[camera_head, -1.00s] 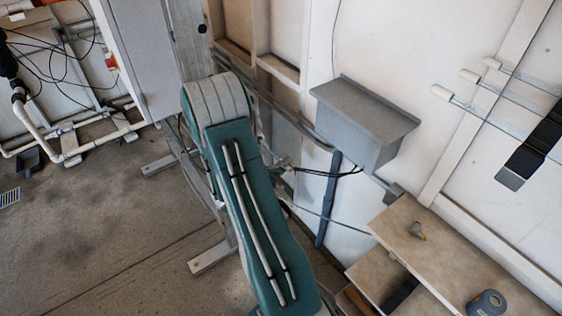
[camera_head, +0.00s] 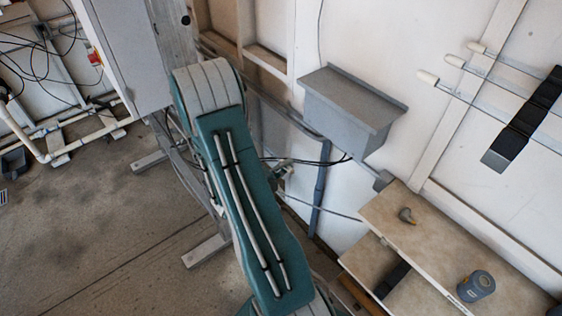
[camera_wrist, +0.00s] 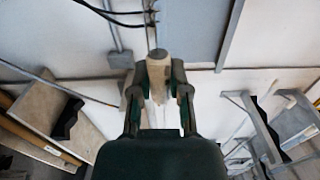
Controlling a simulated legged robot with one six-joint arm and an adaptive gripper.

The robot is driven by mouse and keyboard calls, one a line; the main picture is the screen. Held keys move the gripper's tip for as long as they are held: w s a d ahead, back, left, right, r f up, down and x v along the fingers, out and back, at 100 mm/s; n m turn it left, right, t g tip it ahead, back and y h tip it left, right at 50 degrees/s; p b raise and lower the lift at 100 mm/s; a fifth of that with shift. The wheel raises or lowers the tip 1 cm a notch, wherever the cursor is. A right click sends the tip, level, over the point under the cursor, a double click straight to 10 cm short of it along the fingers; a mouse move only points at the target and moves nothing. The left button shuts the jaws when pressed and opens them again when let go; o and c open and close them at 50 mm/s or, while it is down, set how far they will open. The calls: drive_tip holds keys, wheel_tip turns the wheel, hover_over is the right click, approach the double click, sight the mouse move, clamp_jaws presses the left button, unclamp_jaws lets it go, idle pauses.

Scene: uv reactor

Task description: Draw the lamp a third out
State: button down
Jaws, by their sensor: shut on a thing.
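In the wrist view my gripper (camera_wrist: 158,92) is shut on the pale end of a lamp (camera_wrist: 158,70), a short beige cylinder with a darker round tip. A thin white length shows between the fingers below it. How far the lamp stands out of its housing cannot be told. In the head view my teal arm hides the gripper and the held lamp.
A grey box (camera_head: 350,112) is on the wall, with black cables (camera_head: 300,161) running left. White-capped rods (camera_head: 480,95) sit in a black wall holder (camera_head: 525,120). A bench (camera_head: 430,240) at lower right bears a round grey-yellow device (camera_head: 476,286). Floor at left is open.

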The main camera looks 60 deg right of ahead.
drive_tip(key=shift+s+a, duration=0.15)
drive_tip(key=shift+s, duration=0.3)
drive_tip(key=shift+s+a, duration=0.3)
drive_tip(key=shift+s, duration=0.65)
drive_tip(key=shift+s+a, duration=0.3)
drive_tip(key=shift+s, duration=0.65)
drive_tip(key=shift+s+a, duration=0.3)
drive_tip(key=shift+s, duration=0.65)
drive_tip(key=shift+a+r, duration=0.1)
